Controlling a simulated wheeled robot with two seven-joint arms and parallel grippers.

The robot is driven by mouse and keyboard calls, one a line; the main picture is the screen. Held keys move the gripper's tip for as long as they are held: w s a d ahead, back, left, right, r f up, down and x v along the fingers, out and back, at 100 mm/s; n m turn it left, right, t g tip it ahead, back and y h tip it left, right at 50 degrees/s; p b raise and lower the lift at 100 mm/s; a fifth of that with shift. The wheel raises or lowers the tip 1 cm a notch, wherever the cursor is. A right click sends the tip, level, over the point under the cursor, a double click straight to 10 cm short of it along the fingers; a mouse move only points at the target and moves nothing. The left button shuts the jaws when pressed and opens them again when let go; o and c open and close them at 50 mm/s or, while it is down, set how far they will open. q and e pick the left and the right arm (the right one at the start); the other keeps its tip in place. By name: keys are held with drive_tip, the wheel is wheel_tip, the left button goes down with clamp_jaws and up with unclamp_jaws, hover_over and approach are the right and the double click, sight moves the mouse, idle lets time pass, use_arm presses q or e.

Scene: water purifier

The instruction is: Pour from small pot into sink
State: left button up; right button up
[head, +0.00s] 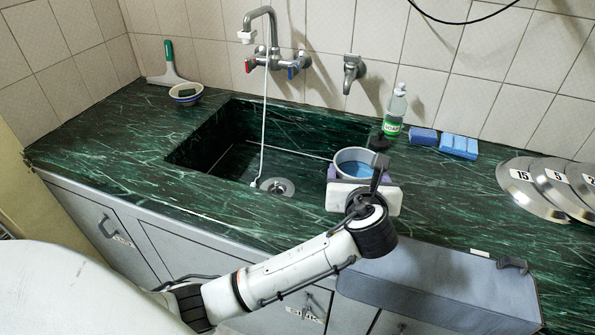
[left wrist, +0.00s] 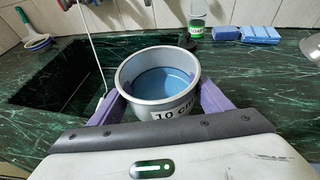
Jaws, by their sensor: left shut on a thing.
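The small pot (head: 354,161) is a silver metal pot with blue liquid inside, upright at the right front corner of the sink. In the left wrist view the pot (left wrist: 160,107) shows a "10 CUP" label. My left gripper (head: 362,176) has its purple fingers on both sides of the pot and is shut on it. I cannot tell whether the pot's base touches the counter. The sink (head: 225,160) is a dark green marble basin left of the pot, with a round drain (head: 276,186) in its floor. My right gripper is in neither view.
A tap (head: 262,40) with a thin white hose hangs over the sink. A bottle (head: 396,108), blue sponges (head: 458,146) and numbered metal lids (head: 532,190) stand to the right. A bowl (head: 186,94) and a squeegee (head: 168,65) are at the back left.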

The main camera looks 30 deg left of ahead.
use_arm(q)
drive_tip(key=p+x, duration=0.2)
drive_tip(key=x, duration=1.4)
drive_tip(key=shift+w+a+r+n+y, duration=0.2)
drive_tip(key=shift+a+n+y, duration=0.05)
drive_tip(key=shift+n+y, duration=0.05)
drive_tip(key=shift+s+f+g, duration=0.1)
drive_tip(key=shift+g, duration=0.2)
drive_tip(key=a+f+n+h+b, duration=0.1)
drive_tip(key=s+a+f+n+t+h+b, duration=0.1)
drive_tip(key=a+n+b, duration=0.1)
drive_tip(key=shift+s+f, duration=0.15)
drive_tip(key=shift+f, duration=0.2)
drive_tip(key=shift+s+a+f+n+h+b, duration=0.2)
drive_tip(key=shift+a+n+h+b, duration=0.15)
drive_tip(key=shift+b, duration=0.2)
drive_tip(key=shift+s+a+r+n+t+h, duration=0.2)
drive_tip(key=shift+a+r+n+t+h, duration=0.1)
drive_tip(key=shift+a+r+n, duration=0.15)
drive_tip(key=shift+s+a+r+n+h+b, duration=0.1)
drive_tip(key=shift+a+r+n+h+b, duration=0.15)
drive_tip(key=shift+a+n+b, duration=0.15)
idle(0.4)
